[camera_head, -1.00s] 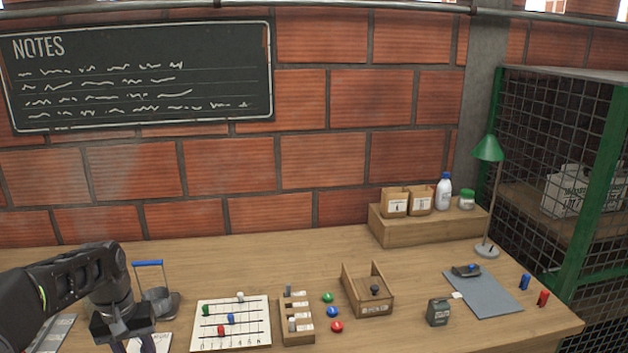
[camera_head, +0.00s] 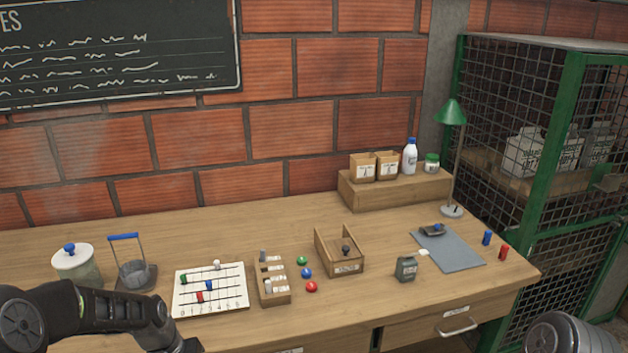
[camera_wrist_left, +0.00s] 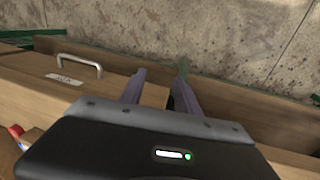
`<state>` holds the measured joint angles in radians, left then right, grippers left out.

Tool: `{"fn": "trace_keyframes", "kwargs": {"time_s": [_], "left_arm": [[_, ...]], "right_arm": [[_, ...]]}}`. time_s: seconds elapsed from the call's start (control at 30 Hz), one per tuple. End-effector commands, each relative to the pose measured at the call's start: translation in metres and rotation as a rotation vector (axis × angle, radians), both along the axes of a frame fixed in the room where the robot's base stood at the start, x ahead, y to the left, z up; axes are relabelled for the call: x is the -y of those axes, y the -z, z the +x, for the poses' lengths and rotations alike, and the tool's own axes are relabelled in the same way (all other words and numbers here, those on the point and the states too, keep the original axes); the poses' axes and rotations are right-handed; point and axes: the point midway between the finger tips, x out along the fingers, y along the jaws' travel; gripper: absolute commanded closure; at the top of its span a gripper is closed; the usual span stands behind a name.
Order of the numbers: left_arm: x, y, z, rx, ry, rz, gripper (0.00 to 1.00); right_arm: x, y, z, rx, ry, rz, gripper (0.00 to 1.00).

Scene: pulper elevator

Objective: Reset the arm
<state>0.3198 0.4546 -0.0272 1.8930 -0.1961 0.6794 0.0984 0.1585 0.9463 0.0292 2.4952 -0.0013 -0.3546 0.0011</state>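My left arm (camera_head: 95,315) comes in low at the left of the head view, in front of the table. Its gripper is cut off below that picture. In the left wrist view my left gripper (camera_wrist_left: 160,92) shows two greyish-purple fingers standing apart, with nothing gripped between them. A wooden edge shows behind the fingers. A rounded grey part of my right arm (camera_head: 570,335) shows at the bottom right corner. My right gripper is not in view.
A mesh cage (camera_head: 505,100) stands right.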

Motion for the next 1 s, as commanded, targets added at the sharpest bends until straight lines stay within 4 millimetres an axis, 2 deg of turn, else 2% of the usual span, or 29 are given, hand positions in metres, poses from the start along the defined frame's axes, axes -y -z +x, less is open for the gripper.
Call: {"fn": "trace_keyframes", "kwargs": {"time_s": [0.03,0.13,0.2,0.3,0.4,0.5,0.6,1.0], "left_arm": [[0.025,0.023,-0.008,-0.005,0.028,-0.024,0.61],[0.083,0.071,-0.032,0.004,0.073,-0.077,0.61],[0.125,0.102,-0.059,0.011,0.101,-0.113,0.61],[0.175,0.135,-0.106,0.016,0.127,-0.151,0.61],[0.209,0.154,-0.152,0.018,0.144,-0.170,0.61],[0.227,0.161,-0.186,0.021,0.154,-0.176,0.61],[0.235,0.164,-0.203,0.025,0.159,-0.176,0.61],[0.236,0.164,-0.205,0.031,0.159,-0.175,0.61]], "right_arm": [[0.000,0.000,0.000,0.000,0.000,0.000,0.61],[0.000,0.000,0.000,0.000,0.000,0.000,0.61],[0.000,0.000,0.000,0.000,0.000,0.000,0.61],[0.000,0.000,0.000,0.000,0.000,0.000,0.61],[0.000,0.000,0.000,0.000,0.000,0.000,0.61],[0.000,0.000,0.000,0.000,0.000,0.000,0.61],[0.000,0.000,0.000,0.000,0.000,0.000,0.61],[0.000,0.000,0.000,0.000,0.000,0.000,0.61]]}}
